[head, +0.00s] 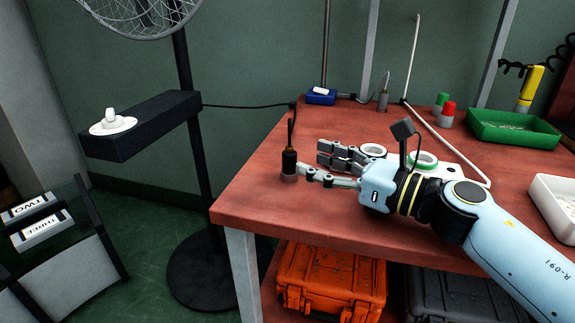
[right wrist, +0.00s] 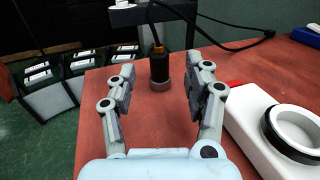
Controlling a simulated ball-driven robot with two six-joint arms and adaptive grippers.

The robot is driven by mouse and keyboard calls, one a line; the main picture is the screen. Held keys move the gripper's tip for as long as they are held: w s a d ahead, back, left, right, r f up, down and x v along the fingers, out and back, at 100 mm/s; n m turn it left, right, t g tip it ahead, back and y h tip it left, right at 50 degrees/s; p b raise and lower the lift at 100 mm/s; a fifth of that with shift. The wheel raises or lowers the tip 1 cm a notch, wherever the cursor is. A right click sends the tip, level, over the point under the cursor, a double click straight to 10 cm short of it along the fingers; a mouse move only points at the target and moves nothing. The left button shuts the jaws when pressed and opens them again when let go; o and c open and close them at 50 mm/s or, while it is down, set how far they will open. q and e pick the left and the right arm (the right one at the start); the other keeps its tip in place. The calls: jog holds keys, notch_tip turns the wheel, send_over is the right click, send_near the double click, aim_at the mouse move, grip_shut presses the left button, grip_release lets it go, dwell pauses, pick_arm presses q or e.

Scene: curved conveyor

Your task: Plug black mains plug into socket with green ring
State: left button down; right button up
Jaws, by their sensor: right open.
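The black mains plug (head: 289,161) stands upright near the table's left edge, on a small grey round base, with its cord rising from the top. In the right wrist view the plug (right wrist: 160,66) appears between the fingertips, a little beyond them. My right gripper (head: 311,161) is open and empty. Its fingers point left towards the plug, and I cannot tell whether they touch it. The socket with the green ring (head: 424,157) is on a white block behind my wrist, partly hidden. A second, dark-ringed socket (head: 373,150) is left of it, and in the right wrist view (right wrist: 293,130). My left gripper is not in view.
The red table (head: 260,196) is clear in front of the plug. A black cord (head: 245,106) runs from the fan stand. A blue block (head: 321,96), a green tray (head: 513,129), a white tray (head: 553,200) and red and green capped pieces (head: 447,113) stand farther off.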

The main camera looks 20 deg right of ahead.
aim_at(296, 155)
jog(key=shift+w+a, duration=0.45)
jog(key=shift+w, duration=0.15)
jog(key=x, duration=0.4)
jog(key=shift+w+a, duration=0.2)
jog(key=shift+w, duration=0.1)
jog(key=c, duration=0.9)
grip_shut()
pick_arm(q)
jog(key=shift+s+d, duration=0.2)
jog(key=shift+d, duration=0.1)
